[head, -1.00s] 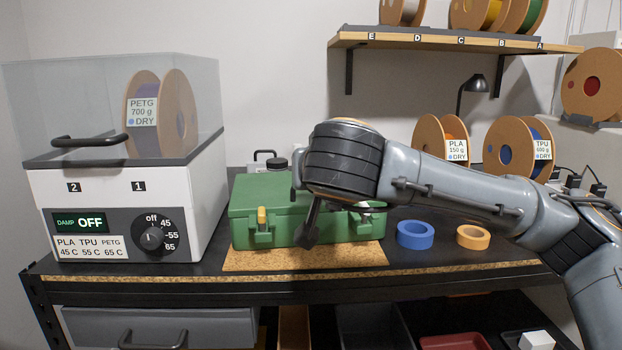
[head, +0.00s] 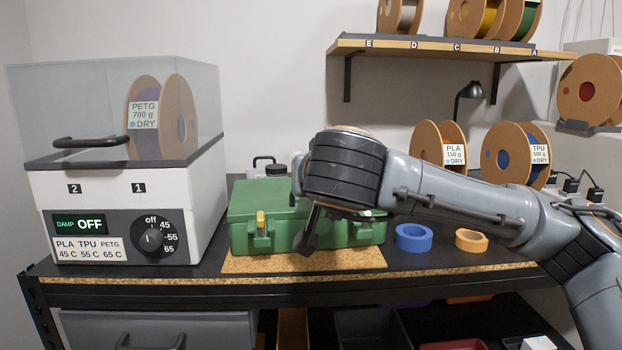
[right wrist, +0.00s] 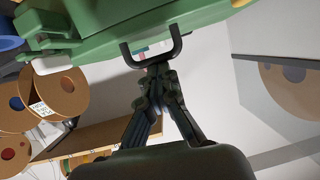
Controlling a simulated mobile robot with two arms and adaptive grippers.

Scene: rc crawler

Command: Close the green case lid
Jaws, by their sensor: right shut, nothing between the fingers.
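The green case (head: 262,200) stands on a cork mat on the bench, with its lid lying flat over the base; I cannot tell if a thin gap is left. A latch with a yellow tab (head: 261,219) is at its front left. My right gripper (head: 304,246) is in front of the case, pointing down, and hides part of the front. In the right wrist view its fingers (right wrist: 157,76) are together and empty, close to a black U-shaped handle (right wrist: 176,48) by the green case (right wrist: 110,24); contact is unclear. My left gripper is out of view.
A filament dryer (head: 110,190) stands left of the case. A blue tape roll (head: 413,238) and a yellow tape roll (head: 471,240) lie right of the mat (head: 270,262). Spools (head: 516,154) stand behind my right arm, and a shelf (head: 450,43) hangs above.

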